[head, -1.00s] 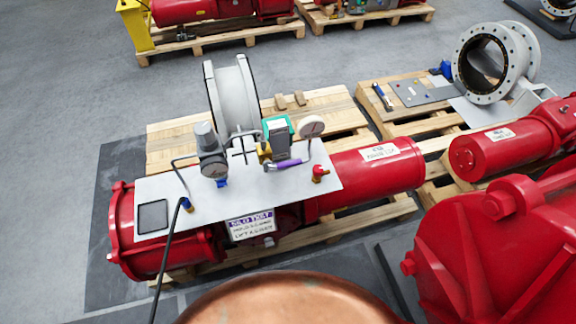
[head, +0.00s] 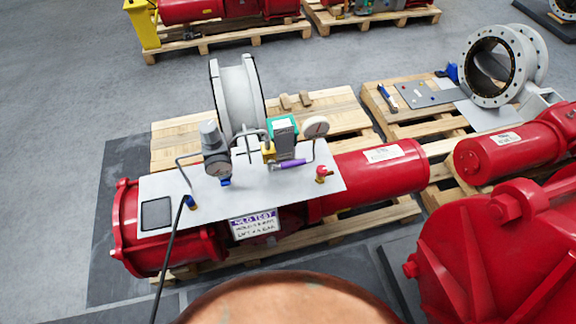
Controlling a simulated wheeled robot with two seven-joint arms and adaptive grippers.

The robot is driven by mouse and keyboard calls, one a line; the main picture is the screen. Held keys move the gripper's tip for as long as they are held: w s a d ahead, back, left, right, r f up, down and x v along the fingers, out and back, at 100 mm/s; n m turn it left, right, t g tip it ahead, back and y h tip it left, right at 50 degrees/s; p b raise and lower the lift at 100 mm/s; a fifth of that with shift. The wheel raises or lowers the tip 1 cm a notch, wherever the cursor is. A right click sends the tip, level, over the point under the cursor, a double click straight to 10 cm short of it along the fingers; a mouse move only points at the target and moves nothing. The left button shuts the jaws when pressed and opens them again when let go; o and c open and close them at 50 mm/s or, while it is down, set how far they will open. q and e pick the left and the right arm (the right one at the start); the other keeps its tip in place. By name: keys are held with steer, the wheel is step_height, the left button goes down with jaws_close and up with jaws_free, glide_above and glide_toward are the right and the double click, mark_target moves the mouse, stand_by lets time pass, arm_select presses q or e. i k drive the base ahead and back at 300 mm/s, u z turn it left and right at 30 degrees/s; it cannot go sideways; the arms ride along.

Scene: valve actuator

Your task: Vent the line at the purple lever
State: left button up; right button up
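The purple lever (head: 289,164) lies nearly level on the white panel, its grip pointing right from a brass valve body (head: 269,151). The panel (head: 240,199) sits on top of a red actuator (head: 372,177) on a pallet. A green-trimmed box (head: 284,135) stands just behind the lever. A grey regulator (head: 213,146) is to the left. A purple-headed test label (head: 254,224) hangs at the panel's front edge. Neither of my grippers shows in the head view.
A red fitting (head: 322,173) rises near the panel's right end. A black hose (head: 171,250) runs down from a blue fitting on the left. A large red housing (head: 480,250) fills the lower right. A copper dome (head: 285,300) shows at the bottom. Open grey floor (head: 60,110) lies left.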

mark_target(301, 161)
steer(key=z, duration=1.7)
steer(key=k, duration=1.05)
steer(key=u, duration=1.55)
steer(key=i, duration=0.5)
